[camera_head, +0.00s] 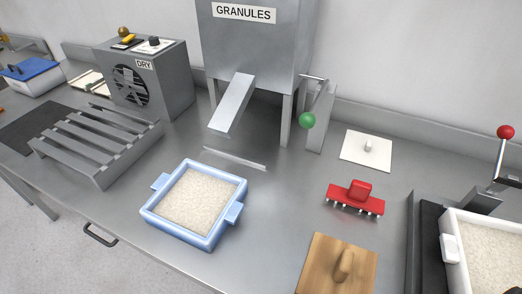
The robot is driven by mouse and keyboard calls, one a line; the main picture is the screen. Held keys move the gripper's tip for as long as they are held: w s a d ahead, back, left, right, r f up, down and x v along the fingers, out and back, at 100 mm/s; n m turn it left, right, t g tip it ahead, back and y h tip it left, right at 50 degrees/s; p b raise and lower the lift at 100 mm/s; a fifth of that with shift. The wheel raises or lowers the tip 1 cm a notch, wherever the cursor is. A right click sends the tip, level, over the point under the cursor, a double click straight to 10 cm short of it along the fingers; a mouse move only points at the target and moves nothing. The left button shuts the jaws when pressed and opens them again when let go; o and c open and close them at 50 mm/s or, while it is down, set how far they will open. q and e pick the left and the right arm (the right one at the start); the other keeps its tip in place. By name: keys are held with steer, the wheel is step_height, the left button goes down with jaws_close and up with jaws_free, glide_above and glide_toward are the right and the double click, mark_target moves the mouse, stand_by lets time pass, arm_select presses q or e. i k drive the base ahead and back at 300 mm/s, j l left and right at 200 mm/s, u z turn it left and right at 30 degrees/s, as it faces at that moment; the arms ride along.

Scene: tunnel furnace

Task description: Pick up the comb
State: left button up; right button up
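The comb appears to be the red tool (355,198) on the steel table, right of the middle in the head view. It has a red block handle on top and a row of short pale teeth along its near edge. It lies apart from its neighbours and nothing covers it. Neither of my grippers can be made out. A small dark shape is cut off at the bottom right corner, and I cannot tell what it is.
A blue tray of granules (154,211) stands left of the comb. A wooden board with a handle (312,270) lies in front of it, a white plate (354,157) behind. A white tray (449,246) is at right. The green-knobbed lever (307,120) rises behind.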

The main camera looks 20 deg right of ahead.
mark_target(357, 196)
steer(key=l+z, duration=0.2)
steer(key=z, duration=1.25)
steer(key=k+l+u, duration=0.1)
steer(key=l+u, duration=0.15)
steer(key=u, duration=0.2)
steer(key=k+l+u, duration=0.15)
steer(key=u, duration=0.25)
steer(key=k+l+u, duration=0.15)
steer(key=l+u, duration=0.15)
steer(key=u, duration=0.15)
steer(key=k+l+u, duration=0.1)
steer(key=u, duration=0.35)
steer(key=k, duration=0.1)
